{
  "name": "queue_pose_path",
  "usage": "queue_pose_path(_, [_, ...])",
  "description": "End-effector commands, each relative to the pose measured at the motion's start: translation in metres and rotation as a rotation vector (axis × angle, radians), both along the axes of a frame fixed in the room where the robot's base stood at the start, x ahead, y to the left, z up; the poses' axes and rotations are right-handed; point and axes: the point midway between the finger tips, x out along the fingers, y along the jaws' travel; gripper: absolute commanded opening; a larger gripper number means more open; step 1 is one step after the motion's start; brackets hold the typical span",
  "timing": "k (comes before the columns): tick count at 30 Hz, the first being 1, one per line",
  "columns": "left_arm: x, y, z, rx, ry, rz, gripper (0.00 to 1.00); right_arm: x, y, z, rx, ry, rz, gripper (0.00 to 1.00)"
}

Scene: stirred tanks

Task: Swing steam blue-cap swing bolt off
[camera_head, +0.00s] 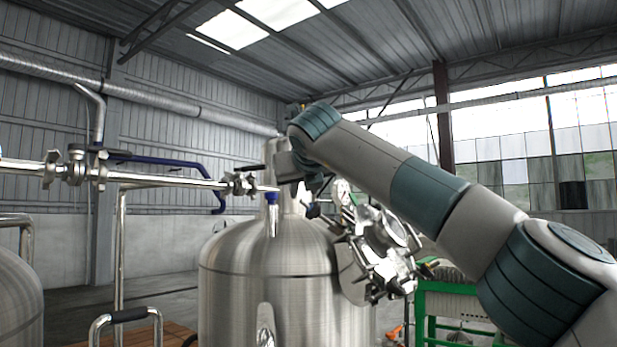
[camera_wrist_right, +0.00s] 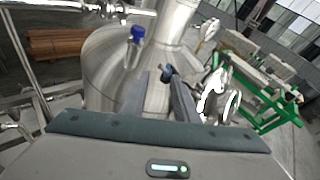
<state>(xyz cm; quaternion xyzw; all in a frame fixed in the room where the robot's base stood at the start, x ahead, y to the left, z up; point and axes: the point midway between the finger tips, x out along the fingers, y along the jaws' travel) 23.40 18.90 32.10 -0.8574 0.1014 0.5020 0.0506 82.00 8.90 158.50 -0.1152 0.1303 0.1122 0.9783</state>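A bright blue cap (camera_head: 271,197) sits on an upright fitting at the top of the steel tank (camera_head: 265,290); it also shows in the right wrist view (camera_wrist_right: 138,33). A small dark-blue knob (camera_head: 312,211) stands left of the round clamped hatch (camera_head: 385,250). In the right wrist view the knob (camera_wrist_right: 166,71) appears between my fingertips; I cannot tell whether they touch it. My right gripper (camera_wrist_right: 161,78) has its two fingers apart, above the tank. In the head view its fingers are largely hidden by the wrist. My left gripper is not in view.
A steel pipe with a clamped joint (camera_head: 75,170) and a long blue handle (camera_head: 160,160) runs at the left. A pressure gauge (camera_head: 342,190) stands behind the hatch. A green-framed bench (camera_head: 440,305) is at right, behind my right arm.

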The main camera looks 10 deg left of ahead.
Motion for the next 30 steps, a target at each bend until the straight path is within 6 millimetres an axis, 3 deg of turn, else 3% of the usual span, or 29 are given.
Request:
queue_pose_path(11, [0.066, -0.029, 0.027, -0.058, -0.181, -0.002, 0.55, -0.044, -0.009, 0.011, 0.0, -0.004, 0.0, 0.27])
queue_pose_path(21, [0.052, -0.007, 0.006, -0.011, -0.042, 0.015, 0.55, -0.088, -0.018, 0.026, 0.0, -0.004, 0.0, 0.27])
queue_pose_path(30, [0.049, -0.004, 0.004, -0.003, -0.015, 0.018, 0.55, -0.097, -0.019, 0.029, 0.0, -0.002, 0.002, 0.27])
